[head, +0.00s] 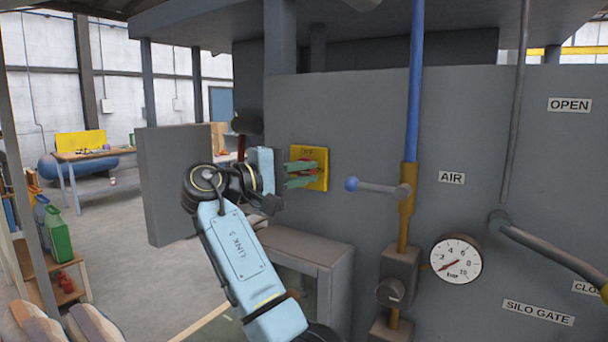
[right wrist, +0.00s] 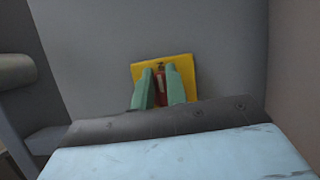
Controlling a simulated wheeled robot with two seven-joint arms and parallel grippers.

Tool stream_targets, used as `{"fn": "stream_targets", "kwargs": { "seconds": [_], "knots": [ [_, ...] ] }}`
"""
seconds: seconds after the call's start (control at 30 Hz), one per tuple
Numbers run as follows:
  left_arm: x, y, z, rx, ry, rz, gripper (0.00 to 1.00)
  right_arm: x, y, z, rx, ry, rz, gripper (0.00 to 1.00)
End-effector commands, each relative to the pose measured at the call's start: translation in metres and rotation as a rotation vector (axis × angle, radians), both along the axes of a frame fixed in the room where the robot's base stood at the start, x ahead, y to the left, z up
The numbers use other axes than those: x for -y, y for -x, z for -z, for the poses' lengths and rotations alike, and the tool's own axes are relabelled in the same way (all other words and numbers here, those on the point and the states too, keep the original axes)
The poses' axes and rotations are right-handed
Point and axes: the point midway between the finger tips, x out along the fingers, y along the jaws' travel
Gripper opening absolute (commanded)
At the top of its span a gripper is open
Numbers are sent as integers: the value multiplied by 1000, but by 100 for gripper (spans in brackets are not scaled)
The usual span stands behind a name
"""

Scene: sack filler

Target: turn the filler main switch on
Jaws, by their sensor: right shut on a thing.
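The filler main switch is a red handle on a yellow plate (head: 323,157), fixed to the grey machine panel. The word OFF shows at the plate's top in the head view. My right gripper (head: 303,175) reaches the plate from the left with its green fingers shut on the red handle (right wrist: 162,85). In the right wrist view the fingers stand on both sides of the red handle, with the yellow plate (right wrist: 187,62) behind. The fingers hide part of the handle, and its exact angle is hard to tell. My left gripper is not in view.
A blue-knobbed air lever (head: 378,187) and a pressure gauge (head: 456,259) are right of the switch. A grey ledge (head: 305,246) lies below. Open floor is at the left.

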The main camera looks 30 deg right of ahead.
Motion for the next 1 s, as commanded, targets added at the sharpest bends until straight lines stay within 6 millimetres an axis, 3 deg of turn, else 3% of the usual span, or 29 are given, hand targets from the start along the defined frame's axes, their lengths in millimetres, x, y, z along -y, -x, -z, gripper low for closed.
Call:
{"fn": "stream_targets", "kwargs": {
  "seconds": [0.63, 0.67, 0.8, 1.0],
  "knots": [
    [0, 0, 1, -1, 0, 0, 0, -1, -2, 1, 45, -20, -7, 0],
    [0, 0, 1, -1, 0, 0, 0, 0, -2, 1, 45, -20, -7, 17],
    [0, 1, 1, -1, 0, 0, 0, 0, -1, 1, 45, -19, -6, 36],
    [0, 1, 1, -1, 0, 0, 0, 0, -1, 0, 46, -18, -3, 36]
  ]
}}
